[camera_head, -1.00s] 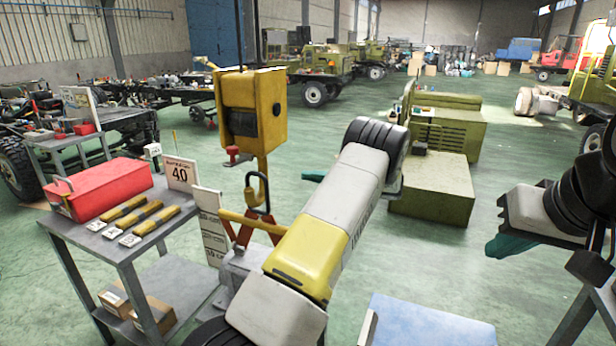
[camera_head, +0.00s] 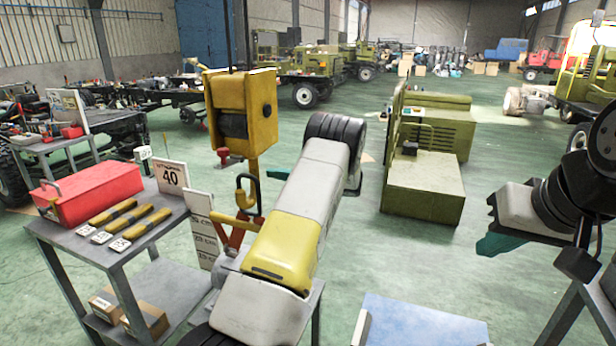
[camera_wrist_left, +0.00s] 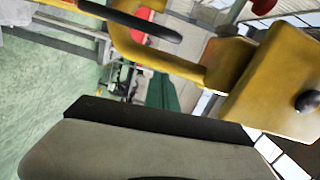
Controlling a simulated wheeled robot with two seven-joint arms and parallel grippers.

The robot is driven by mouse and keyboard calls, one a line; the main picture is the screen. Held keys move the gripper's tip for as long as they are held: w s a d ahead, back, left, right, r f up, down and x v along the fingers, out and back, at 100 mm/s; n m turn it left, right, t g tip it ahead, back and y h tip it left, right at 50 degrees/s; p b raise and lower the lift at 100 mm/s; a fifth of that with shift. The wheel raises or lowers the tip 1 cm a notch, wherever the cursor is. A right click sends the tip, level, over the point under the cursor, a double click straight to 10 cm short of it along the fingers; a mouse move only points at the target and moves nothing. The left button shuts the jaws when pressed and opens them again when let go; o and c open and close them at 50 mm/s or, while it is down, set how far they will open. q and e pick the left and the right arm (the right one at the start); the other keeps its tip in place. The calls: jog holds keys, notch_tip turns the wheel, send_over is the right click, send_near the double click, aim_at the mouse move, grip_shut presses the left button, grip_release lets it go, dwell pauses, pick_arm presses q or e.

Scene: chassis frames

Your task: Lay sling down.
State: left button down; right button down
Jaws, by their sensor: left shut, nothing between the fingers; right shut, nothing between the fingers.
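A yellow hoist block (camera_head: 240,105) hangs in the head view, with a hook (camera_head: 247,190) below it. Orange-red tongs or legs (camera_head: 232,232) hang at the hook, partly hidden by my left arm. My left gripper (camera_head: 278,173) shows only as a teal tip beside my arm, right of the hook, shut and empty. The left wrist view shows the yellow hook (camera_wrist_left: 150,55) and block (camera_wrist_left: 280,85) close by. My right gripper (camera_head: 495,243) is shut and empty at the right.
The grey cart (camera_head: 75,243) carries a red toolbox (camera_head: 90,193) and a "40" sign (camera_head: 172,177), with cardboard boxes (camera_head: 145,318) on its lower shelf. An olive crate (camera_head: 423,187) stands beyond my arms. A blue-topped surface (camera_head: 425,322) is in front. Green floor between is open.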

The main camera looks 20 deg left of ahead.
pick_arm(q)
jog(key=shift+s+a+f, duration=0.1)
jog(key=shift+s+a, duration=0.15)
jog(key=shift+s, duration=0.4)
jog(key=shift+s+a+f, duration=0.1)
jog(key=shift+s+a, duration=0.1)
jog(key=shift+s, duration=0.45)
jog(key=shift+s+a, duration=0.25)
jog(key=shift+s, duration=0.4)
